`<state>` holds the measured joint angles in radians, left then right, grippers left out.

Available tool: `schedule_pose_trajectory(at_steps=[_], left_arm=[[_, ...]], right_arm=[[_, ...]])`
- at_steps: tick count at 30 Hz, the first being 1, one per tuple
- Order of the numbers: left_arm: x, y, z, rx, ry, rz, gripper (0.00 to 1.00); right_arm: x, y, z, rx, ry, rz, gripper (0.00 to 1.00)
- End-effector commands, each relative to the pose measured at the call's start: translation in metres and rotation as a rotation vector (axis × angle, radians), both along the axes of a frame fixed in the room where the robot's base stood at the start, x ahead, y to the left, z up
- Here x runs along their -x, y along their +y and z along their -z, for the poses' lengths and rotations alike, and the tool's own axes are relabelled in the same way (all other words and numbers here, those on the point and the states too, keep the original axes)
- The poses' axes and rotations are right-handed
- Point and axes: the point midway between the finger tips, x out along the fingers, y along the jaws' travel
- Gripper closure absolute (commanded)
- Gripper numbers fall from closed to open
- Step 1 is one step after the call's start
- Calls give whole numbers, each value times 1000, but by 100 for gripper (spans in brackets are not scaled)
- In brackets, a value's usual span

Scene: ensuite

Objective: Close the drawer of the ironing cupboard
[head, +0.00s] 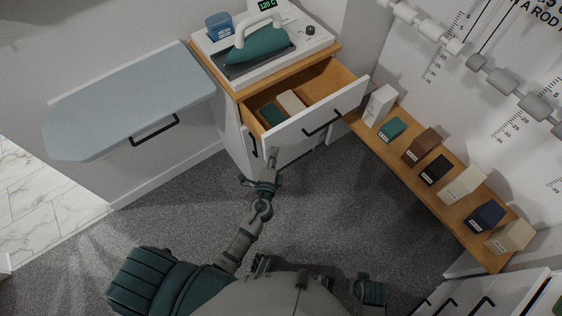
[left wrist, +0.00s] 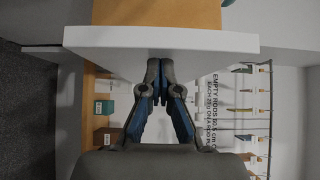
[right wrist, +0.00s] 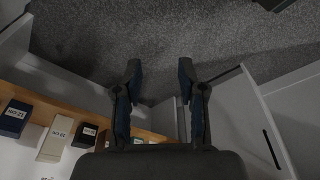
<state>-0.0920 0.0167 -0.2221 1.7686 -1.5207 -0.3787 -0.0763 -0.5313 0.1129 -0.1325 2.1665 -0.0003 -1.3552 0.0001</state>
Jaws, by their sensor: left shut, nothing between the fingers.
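The ironing cupboard (head: 232,140) is a white cabinet with a wooden top. Its drawer (head: 296,134) is pulled open, with a white front and black handle. A dark green block (head: 273,113) and a pale block (head: 291,102) lie inside. My left gripper (head: 273,157) is shut and empty, at the left end of the drawer front. In the left wrist view its fingertips (left wrist: 160,68) are close against the white drawer front (left wrist: 160,39); contact is not clear. My right gripper (right wrist: 158,67) is open and empty in the right wrist view, above the carpet.
An iron (head: 259,45) and a blue box (head: 219,26) stand on the cupboard top. A grey ironing board (head: 130,105) juts out at left. A low wooden shelf (head: 395,162) with several labelled boxes runs along the right. The carpet (head: 350,215) between is clear.

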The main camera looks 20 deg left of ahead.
Motion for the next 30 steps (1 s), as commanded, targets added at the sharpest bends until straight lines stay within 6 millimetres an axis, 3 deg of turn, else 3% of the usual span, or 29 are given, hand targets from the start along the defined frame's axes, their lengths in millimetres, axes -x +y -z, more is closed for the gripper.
schedule_pose_trajectory(at_steps=[9, 18, 30], left_arm=[[-51, 71, 0, -4, -1, -3, 100], [-90, 125, 1, -2, -1, -3, 100], [-111, 154, 0, -1, -1, -2, 100]], right_arm=[[-1, 1, -11, -2, -7, 1, 60], [6, -1, -37, -1, -11, 1, 60], [10, -2, -55, -1, -16, 3, 60]])
